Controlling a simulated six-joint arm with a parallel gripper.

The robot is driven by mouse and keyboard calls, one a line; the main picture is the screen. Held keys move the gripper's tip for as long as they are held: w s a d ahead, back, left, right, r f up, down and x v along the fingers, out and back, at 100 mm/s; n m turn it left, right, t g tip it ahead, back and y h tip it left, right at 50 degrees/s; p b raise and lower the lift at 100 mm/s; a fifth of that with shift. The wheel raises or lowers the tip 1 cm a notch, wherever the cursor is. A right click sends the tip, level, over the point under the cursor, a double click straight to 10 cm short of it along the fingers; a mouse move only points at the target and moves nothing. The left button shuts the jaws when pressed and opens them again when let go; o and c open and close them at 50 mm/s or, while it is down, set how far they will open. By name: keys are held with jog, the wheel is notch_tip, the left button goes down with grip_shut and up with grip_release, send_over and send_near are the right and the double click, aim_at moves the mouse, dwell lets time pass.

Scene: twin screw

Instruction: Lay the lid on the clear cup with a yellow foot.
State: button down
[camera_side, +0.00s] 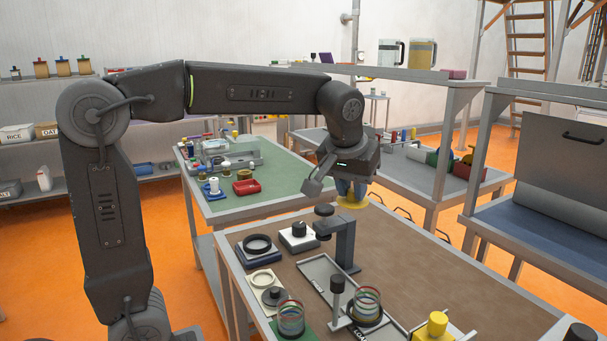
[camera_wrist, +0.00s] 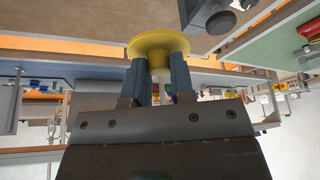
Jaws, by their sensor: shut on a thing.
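My gripper (camera_side: 351,187) has blue fingers and is shut on a yellow round lid (camera_side: 353,203), held up in the air past the far edge of the brown-topped table. In the wrist view the lid (camera_wrist: 158,43) is a wide disc with a narrower stem between my fingertips (camera_wrist: 160,68). Two clear cups with reddish rims stand at the near end of the table in the side view: one on the left (camera_side: 291,314), over a green patch, and one to its right (camera_side: 367,300), on a dark base. I cannot make out a yellow foot on either.
A grey post with an arm (camera_side: 345,243) rises from the table between my gripper and the cups. A dark post (camera_side: 337,294) stands by the right cup. A yellow knobbed block (camera_side: 437,322) is at the near right.

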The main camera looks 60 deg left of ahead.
jog(key=w+d+m, duration=0.1)
jog(key=d+m, duration=0.1)
jog(key=d, duration=0.4)
notch_tip(320, 180, down, 16)
jog(key=shift+w+a+f+h, duration=0.15)
jog(key=shift+w+a+h, duration=0.05)
jog(key=shift+a+h, duration=0.1)
jog(key=shift+f, duration=0.8)
dwell(1.6)
dwell(0.4)
jog(key=shift+c, duration=1.7)
grip_release()
notch_tip(320, 180, up, 7)
